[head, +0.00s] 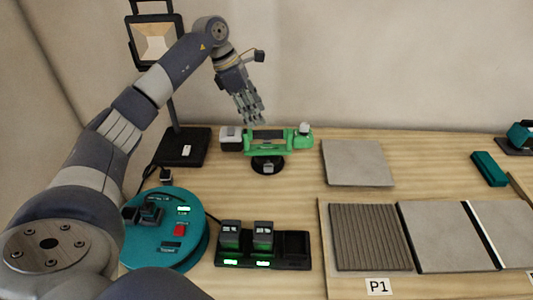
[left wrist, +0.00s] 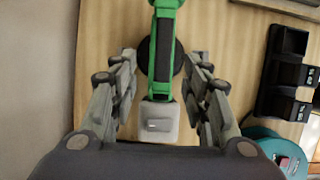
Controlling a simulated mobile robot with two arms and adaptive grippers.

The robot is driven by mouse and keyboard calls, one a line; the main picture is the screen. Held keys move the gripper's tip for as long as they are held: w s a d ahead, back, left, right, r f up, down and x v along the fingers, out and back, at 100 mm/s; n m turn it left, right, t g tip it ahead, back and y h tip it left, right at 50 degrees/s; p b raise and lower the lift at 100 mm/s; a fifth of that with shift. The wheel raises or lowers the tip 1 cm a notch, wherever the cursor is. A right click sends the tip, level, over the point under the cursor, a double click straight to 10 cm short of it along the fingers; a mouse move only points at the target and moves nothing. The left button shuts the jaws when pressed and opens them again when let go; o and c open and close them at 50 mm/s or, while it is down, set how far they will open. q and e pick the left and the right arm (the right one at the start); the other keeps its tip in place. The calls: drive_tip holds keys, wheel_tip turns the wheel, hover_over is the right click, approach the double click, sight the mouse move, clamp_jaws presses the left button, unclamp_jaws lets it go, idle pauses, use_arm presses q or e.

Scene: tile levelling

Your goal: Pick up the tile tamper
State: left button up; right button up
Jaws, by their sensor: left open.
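The tile tamper (head: 270,145) is a green tool with a dark grip, a grey-white block at its left end and a round black pad beneath. It sits on the wooden table near the back wall. In the left wrist view the tamper (left wrist: 164,60) runs upright in the picture, its light block (left wrist: 159,121) nearest me. My left gripper (head: 252,118) is above and just behind the tool's left half. In the left wrist view its open fingers (left wrist: 160,92) stand on both sides of the tool with visible gaps. My right gripper is not in view.
A work lamp (head: 183,147) stands left of the tamper. A teal round device (head: 195,245) and a black charger (head: 290,250) with two batteries are in front. A loose grey tile (head: 357,163) lies to the right, beyond the tile board (head: 325,235). A teal block (head: 489,169) lies farther right.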

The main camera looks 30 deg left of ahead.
sight(265, 131)
use_arm(q)
drive_tip(key=x, duration=0.3)
drive_tip(key=p+x, duration=0.1)
drive_tip(key=x, duration=0.3)
drive_tip(key=shift+d+f, duration=0.1)
drive_tip(key=shift+d, duration=0.15)
drive_tip(key=shift+w+d+f+p, duration=0.15)
drive_tip(key=shift+f+p, duration=0.15)
drive_tip(key=shift+f, duration=0.2)
drive_tip(key=shift+f, duration=0.25)
clamp_jaws()
drive_tip(key=shift+r, duration=0.15)
